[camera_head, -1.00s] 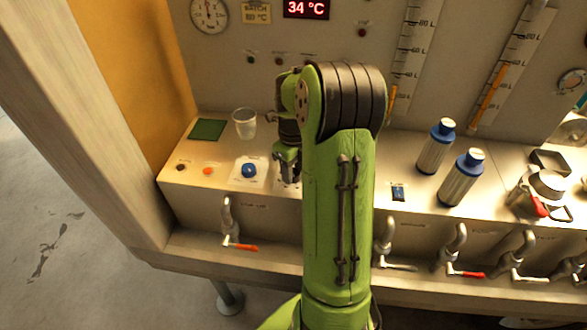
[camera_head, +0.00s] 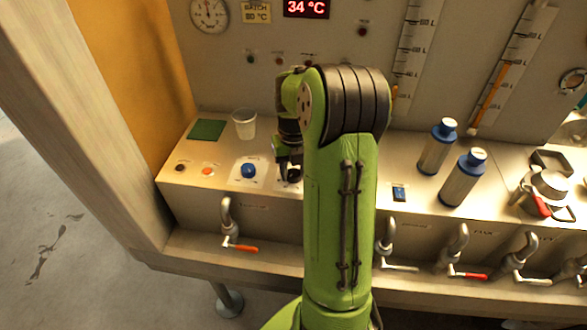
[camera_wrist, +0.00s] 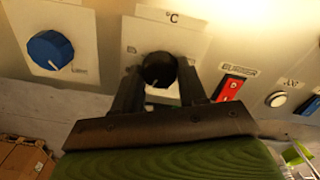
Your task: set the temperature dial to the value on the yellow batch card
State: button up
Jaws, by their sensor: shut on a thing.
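The yellow batch card (camera_head: 257,13) on the back panel reads "BATCH 80 °C". Beside it a red display (camera_head: 306,9) reads 34 °C. The black temperature dial (camera_wrist: 159,69) sits on a white plate marked °C in the wrist view. Its pointer mark shows near its lower edge, but most scale numbers are hidden or unreadable. My gripper (camera_wrist: 160,80) has a finger on each side of the dial and is shut on it. In the head view my gripper (camera_head: 289,172) is at the counter, right of the blue knob (camera_head: 249,171), partly hidden by my arm.
In the wrist view a red switch (camera_wrist: 229,89) labelled BURNER and a white button (camera_wrist: 276,99) lie right of the dial. A clear cup (camera_head: 244,123) stands behind the blue knob. Two blue-capped bottles (camera_head: 437,147) stand farther right. Taps with levers (camera_head: 229,225) line the front.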

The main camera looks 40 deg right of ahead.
aim_at(293, 173)
jog(key=shift+w, duration=0.1)
dwell(0.3)
jog(key=o, duration=1.1)
jog(key=shift+c, duration=0.2)
notch_tip(293, 173, up, 16)
jog(key=p, duration=0.3)
jog(key=shift+p, duration=0.4)
jog(key=shift+f, duration=0.1)
